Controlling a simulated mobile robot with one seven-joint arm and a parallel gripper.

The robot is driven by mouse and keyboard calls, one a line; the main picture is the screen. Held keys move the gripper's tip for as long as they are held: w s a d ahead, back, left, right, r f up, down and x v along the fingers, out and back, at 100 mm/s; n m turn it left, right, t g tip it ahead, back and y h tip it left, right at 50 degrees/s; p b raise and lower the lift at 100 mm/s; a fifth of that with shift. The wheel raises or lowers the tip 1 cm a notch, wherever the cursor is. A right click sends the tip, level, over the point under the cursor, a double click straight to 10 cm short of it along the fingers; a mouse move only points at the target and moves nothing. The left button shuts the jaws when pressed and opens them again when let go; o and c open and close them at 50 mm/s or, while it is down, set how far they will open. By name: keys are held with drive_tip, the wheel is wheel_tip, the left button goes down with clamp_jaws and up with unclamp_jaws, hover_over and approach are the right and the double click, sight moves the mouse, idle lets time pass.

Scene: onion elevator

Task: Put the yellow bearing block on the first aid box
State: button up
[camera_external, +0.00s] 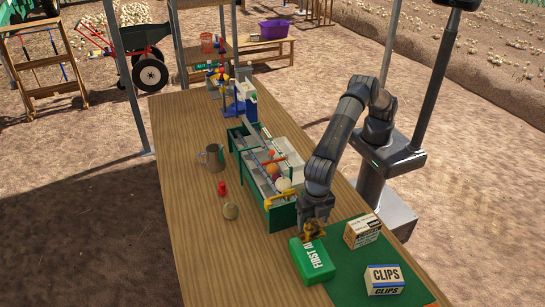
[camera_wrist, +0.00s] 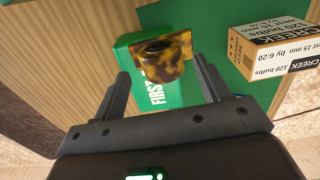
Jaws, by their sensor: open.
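The yellow bearing block (camera_external: 313,230) is mottled yellow-brown and black. In the wrist view the bearing block (camera_wrist: 163,55) sits between my spread fingers and covers part of the first aid box. The green first aid box (camera_external: 316,264) with white lettering lies at the front of the table; it also shows in the wrist view (camera_wrist: 152,97). My gripper (camera_external: 316,213) points down just over the block at the box's far edge. In the wrist view my gripper (camera_wrist: 160,68) is open, with gaps beside the block. Whether the block touches the box I cannot tell.
A bulb carton (camera_external: 362,232) stands close right of the box, and a CLIPS box (camera_external: 384,280) stands farther front on the green mat (camera_external: 350,285). A green sectioned tray (camera_external: 283,213) with mixed items lies behind. The table's left side (camera_external: 215,265) is mostly clear.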

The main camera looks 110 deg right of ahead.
sight(313, 224)
wheel_tip(313, 224, up, 9)
drive_tip(key=shift+f, duration=0.15)
drive_tip(key=s+d+r+m+t, duration=0.2)
drive_tip(key=s+d+r+m, duration=0.2)
drive_tip(key=d+r, duration=0.9)
drive_tip(key=s+d+r+m+t, duration=0.1)
drive_tip(key=s+d+r+m, duration=0.1)
drive_tip(key=s+d, duration=0.35)
drive_tip(key=s+d+r+m, duration=0.2)
drive_tip(key=s+d+m, duration=0.1)
drive_tip(key=d, duration=0.6)
drive_tip(key=s+d+f+m+t, duration=0.1)
drive_tip(key=s+d+f+m, duration=0.1)
drive_tip(key=s+d, duration=0.3)
drive_tip(key=s+d+f+m, duration=0.3)
drive_tip(key=s+d+m, duration=0.1)
drive_tip(key=s, duration=0.7)
drive_tip(key=s+d+f+m+t, duration=0.1)
drive_tip(key=s+d+f+m, duration=0.2)
drive_tip(key=s+d, duration=0.4)
drive_tip(key=shift+s+f+t, duration=0.2)
drive_tip(key=shift+s+t, duration=0.1)
drive_tip(key=shift+s, duration=0.55)
